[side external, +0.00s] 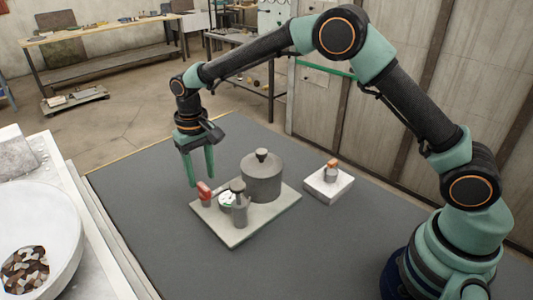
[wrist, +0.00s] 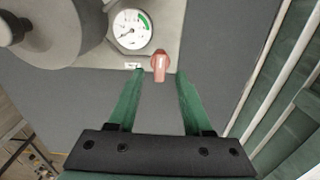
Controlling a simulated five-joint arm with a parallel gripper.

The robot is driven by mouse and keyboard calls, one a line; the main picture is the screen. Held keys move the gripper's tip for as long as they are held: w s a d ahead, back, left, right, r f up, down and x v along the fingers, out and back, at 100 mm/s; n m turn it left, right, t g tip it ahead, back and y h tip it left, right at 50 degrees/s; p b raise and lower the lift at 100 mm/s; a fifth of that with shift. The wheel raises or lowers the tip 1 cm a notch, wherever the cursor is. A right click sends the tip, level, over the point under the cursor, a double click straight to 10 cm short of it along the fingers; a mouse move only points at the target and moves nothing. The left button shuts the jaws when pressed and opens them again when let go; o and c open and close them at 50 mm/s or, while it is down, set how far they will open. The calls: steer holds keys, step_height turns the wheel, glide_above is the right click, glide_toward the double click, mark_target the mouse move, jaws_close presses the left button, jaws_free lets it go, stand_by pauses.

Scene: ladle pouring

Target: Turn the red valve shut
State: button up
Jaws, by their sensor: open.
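The red valve handle (side external: 204,192) stands at the left corner of a pale base plate (side external: 245,233). The plate also carries a grey lidded cylinder (side external: 262,178) and a round gauge (side external: 227,199). My gripper (side external: 199,181) points down just beside and above the valve, with its green fingers apart and nothing between them in the side view. In the wrist view the red valve (wrist: 160,66) lies just ahead of the gap between my open fingertips (wrist: 160,72). The gauge (wrist: 132,29) shows a white dial with a green arc there. Whether a finger touches the valve cannot be told.
A small white block with an orange-topped knob (side external: 330,180) stands right of the plate. A white bowl of dark and pale pieces (side external: 65,225) is at the left edge on a light counter. The grey mat (side external: 330,255) is clear in front.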

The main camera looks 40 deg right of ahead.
mark_target(205, 185)
step_height(205, 185, up, 9)
stand_by(0.3)
steer(key=s+d+r+t, duration=0.3)
steer(key=s+d+r, duration=0.6)
steer(key=d, duration=0.1)
steer(key=s+d+f+t, duration=0.2)
steer(key=s+d, duration=0.4)
steer(key=s, duration=0.6)
steer(key=shift+d+n+t, duration=0.2)
steer(key=shift+n+t, duration=0.1)
